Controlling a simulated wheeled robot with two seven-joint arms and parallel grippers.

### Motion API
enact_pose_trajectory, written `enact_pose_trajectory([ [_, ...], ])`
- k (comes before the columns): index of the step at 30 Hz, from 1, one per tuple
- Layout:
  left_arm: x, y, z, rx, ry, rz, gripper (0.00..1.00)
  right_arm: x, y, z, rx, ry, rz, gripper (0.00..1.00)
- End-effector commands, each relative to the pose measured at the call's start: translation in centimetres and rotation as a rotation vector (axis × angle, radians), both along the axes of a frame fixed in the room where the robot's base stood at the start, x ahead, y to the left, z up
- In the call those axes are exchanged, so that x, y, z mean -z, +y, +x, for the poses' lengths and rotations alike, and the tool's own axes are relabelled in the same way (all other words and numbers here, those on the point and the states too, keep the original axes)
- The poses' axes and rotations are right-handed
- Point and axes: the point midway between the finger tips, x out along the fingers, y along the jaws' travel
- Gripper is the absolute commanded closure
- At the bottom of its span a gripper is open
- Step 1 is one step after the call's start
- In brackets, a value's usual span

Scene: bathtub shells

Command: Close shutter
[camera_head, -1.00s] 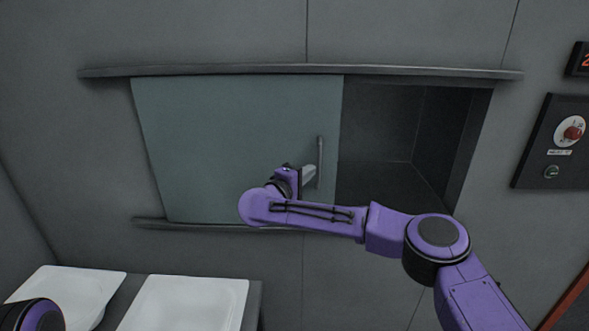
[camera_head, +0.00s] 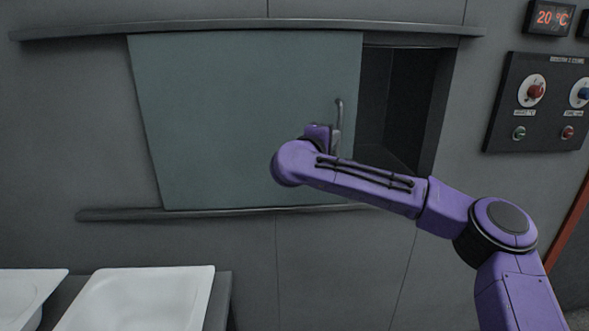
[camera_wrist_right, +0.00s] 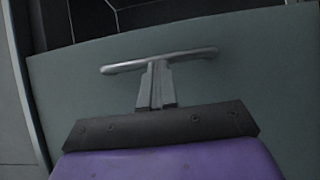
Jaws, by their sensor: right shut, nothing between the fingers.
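The shutter (camera_head: 235,110) is a flat grey-green panel that slides between two wall rails. It covers the left and middle of the wall opening, and a dark gap (camera_head: 400,105) shows at its right. Its thin bar handle (camera_head: 339,112) is upright near the right edge. My right gripper (camera_head: 335,142) is at the lower part of the handle, with its fingers mostly hidden behind my purple wrist. In the right wrist view the closed fingers (camera_wrist_right: 156,80) reach the middle of the handle (camera_wrist_right: 190,56), with nothing between them. My left gripper is out of view.
An upper rail (camera_head: 240,31) and a lower rail (camera_head: 200,213) run along the wall. A dark control panel (camera_head: 540,105) with knobs is at the right, below a red temperature display (camera_head: 552,18). White basins (camera_head: 145,295) stand at the lower left.

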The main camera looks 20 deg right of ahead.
Motion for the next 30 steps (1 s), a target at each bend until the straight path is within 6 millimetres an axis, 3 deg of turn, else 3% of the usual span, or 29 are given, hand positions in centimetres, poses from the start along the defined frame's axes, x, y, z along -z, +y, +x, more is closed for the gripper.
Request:
enact_pose_trajectory([
  [1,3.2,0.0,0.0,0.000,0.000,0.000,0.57,1.6,-2.1,-0.7,0.008,-0.004,0.005,1.00],
  [12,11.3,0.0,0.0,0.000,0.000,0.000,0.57,1.0,-14.7,-4.8,0.008,-0.003,0.004,1.00],
  [21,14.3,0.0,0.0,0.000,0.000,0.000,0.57,0.4,-23.2,-7.5,0.005,0.000,0.003,1.00],
  [30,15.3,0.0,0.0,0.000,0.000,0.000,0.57,0.1,-27.7,-8.9,0.002,0.001,0.000,1.00],
])
